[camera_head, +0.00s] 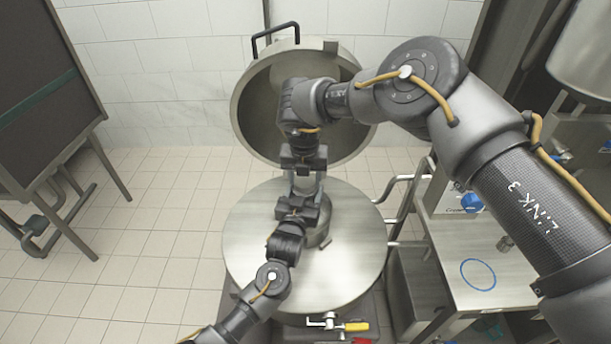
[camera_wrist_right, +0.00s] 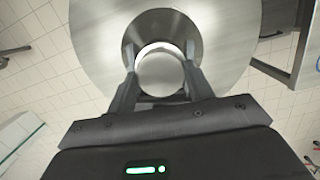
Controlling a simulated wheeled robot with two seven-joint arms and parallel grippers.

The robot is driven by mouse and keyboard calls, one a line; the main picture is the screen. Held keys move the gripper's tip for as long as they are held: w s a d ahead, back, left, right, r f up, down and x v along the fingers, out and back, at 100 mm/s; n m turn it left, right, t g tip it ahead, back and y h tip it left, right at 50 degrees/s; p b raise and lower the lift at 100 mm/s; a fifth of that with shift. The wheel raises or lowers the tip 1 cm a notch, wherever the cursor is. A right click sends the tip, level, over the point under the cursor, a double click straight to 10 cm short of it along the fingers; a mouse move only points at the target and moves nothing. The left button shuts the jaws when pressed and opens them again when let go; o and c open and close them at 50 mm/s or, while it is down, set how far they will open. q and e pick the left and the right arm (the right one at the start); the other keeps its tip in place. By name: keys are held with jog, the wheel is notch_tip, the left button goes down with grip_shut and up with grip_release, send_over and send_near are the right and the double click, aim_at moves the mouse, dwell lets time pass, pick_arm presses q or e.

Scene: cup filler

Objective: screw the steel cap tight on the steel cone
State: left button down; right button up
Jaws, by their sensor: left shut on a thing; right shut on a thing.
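The steel cone (camera_head: 320,236) stands on a round steel top (camera_head: 350,262), partly hidden by my left gripper. It also shows in the right wrist view (camera_wrist_right: 162,22) as a darker ring behind the cap. My right gripper (camera_head: 304,180) comes from above, its fingers on both sides of the steel cap. In the right wrist view the cap (camera_wrist_right: 160,72) is a pale disc between the two fingertips (camera_wrist_right: 161,68). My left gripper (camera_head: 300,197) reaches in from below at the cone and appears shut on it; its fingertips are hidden. I cannot tell whether the cap touches the cone.
A large open round steel lid (camera_head: 255,125) stands behind the steel top. A yellow-handled valve (camera_head: 355,326) sits at the front. A steel side table (camera_head: 505,275) with a blue knob stands right. A dark board (camera_head: 35,90) is far left. The tiled floor between is clear.

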jog(key=m, duration=0.5)
jog(key=shift+a+h, duration=0.15)
jog(key=shift+h, duration=0.15)
jog(key=m, duration=0.4)
jog(key=shift+m+g+h, duration=0.3)
jog(key=o, duration=1)
jog(key=shift+r, duration=2.25)
jog(key=shift+c, duration=0.4)
